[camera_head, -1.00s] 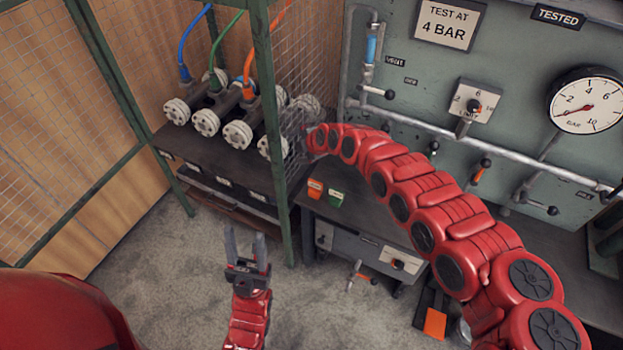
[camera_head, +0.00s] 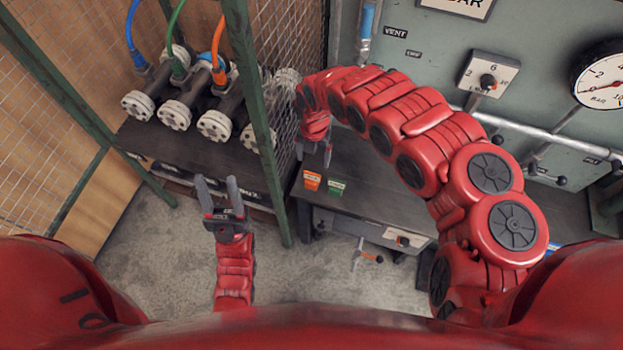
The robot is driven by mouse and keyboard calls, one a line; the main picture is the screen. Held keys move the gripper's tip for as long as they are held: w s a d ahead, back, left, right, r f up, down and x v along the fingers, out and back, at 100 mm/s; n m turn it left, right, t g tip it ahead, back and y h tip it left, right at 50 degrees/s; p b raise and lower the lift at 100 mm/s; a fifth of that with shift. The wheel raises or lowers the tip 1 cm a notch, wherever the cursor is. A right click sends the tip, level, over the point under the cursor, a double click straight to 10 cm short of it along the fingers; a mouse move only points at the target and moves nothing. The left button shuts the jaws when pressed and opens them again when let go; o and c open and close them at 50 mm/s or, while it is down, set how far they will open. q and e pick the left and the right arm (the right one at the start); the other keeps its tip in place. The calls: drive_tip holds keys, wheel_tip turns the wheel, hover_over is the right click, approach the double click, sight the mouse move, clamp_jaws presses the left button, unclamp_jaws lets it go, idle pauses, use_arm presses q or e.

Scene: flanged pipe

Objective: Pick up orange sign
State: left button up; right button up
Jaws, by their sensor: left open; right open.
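The small orange sign (camera_head: 312,181) lies on the dark bench top, near its left end, with a small green sign (camera_head: 337,187) to its right. My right gripper (camera_head: 314,155) points down just above and behind the orange sign in the picture. Its jaws are open and partly hidden by my red wrist; I see no contact with the sign. My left gripper (camera_head: 219,184) is open and empty, fingers up, over the floor in front of the pipe rack.
A green-framed mesh cage post (camera_head: 262,110) stands just left of the bench. Flanged pipes (camera_head: 188,105) with coloured hoses sit on a dark shelf behind it. A grey panel with a gauge (camera_head: 603,80) and a horizontal pipe (camera_head: 560,145) backs the bench. The dark bench top (camera_head: 365,190) right of the signs is clear.

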sight(312, 175)
wheel_tip(312, 175, down, 3)
drive_tip(key=shift+a+r, duration=0.1)
drive_tip(key=shift+a, duration=0.05)
drive_tip(key=shift+f, duration=0.45)
drive_tip(key=f, duration=0.1)
drive_tip(key=s+f+p, duration=0.1)
drive_tip(key=f, duration=0.1)
drive_tip(key=shift+a+f, duration=0.1)
drive_tip(key=shift+f, duration=0.2)
drive_tip(key=shift+w+f, duration=0.15)
drive_tip(key=shift+f, duration=0.7)
drive_tip(key=c, duration=1.2)
